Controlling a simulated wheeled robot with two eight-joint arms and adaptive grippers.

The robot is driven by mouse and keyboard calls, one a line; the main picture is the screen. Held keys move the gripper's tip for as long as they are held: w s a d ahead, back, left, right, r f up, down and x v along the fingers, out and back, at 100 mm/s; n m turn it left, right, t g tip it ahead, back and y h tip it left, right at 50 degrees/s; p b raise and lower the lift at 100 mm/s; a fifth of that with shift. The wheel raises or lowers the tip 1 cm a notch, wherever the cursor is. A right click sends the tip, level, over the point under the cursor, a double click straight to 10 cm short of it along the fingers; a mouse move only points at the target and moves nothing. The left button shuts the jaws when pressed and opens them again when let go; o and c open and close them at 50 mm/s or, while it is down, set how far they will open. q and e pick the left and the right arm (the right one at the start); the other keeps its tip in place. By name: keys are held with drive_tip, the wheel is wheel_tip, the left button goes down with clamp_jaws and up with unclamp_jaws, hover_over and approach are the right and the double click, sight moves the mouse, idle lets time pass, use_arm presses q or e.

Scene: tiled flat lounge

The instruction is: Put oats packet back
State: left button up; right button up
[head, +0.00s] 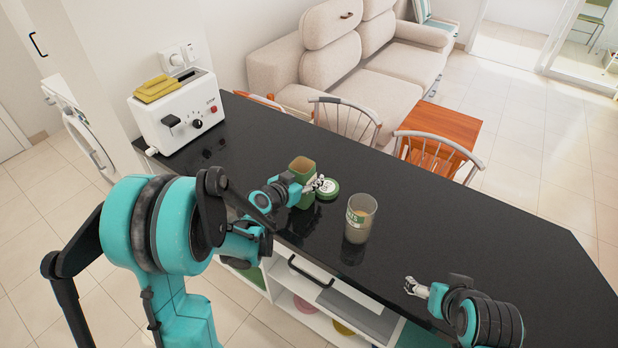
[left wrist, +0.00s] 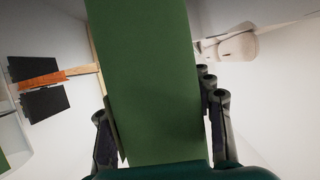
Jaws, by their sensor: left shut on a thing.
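A green open-topped packet (head: 303,171), which I take as the oats packet, is upright over the black counter. I cannot tell whether its base touches the counter. My left gripper (head: 316,185) is shut on it and covers part of its side. In the left wrist view the green packet (left wrist: 155,70) fills the middle between the two fingers. A clear jar (head: 360,222) with a pale filling and green label stands to its right. A round green-and-white lid (head: 327,189) lies beside the packet. My right gripper (head: 415,286) is empty near the front edge; its opening is unclear.
The black counter (head: 480,225) is clear on the right. A white toaster (head: 180,115) with yellow bread stands at the back left. Chairs (head: 345,117) line the far side. An open shelf or drawer (head: 310,308) with several items lies below the front edge.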

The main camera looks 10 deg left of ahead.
use_arm(q)
drive_tip(key=shift+f, duration=0.1)
drive_tip(key=o, duration=1.4)
drive_tip(key=shift+s+r, duration=0.15)
drive_tip(key=shift+r, duration=0.15)
drive_tip(key=s+r+n+g+y+p, duration=0.1)
drive_tip(key=s+r+g, duration=0.1)
drive_tip(key=s, duration=0.7)
drive_tip(key=s+r+n+g+y+p, duration=0.1)
drive_tip(key=s+r+g+y, duration=0.1)
drive_tip(key=s, duration=0.8)
drive_tip(key=s+a+r+n+g+y+p, duration=0.1)
drive_tip(key=s+r+n+g, duration=0.1)
drive_tip(key=s, duration=0.7)
drive_tip(key=shift+s+r+y, duration=0.25)
drive_tip(key=shift+y, duration=0.15)
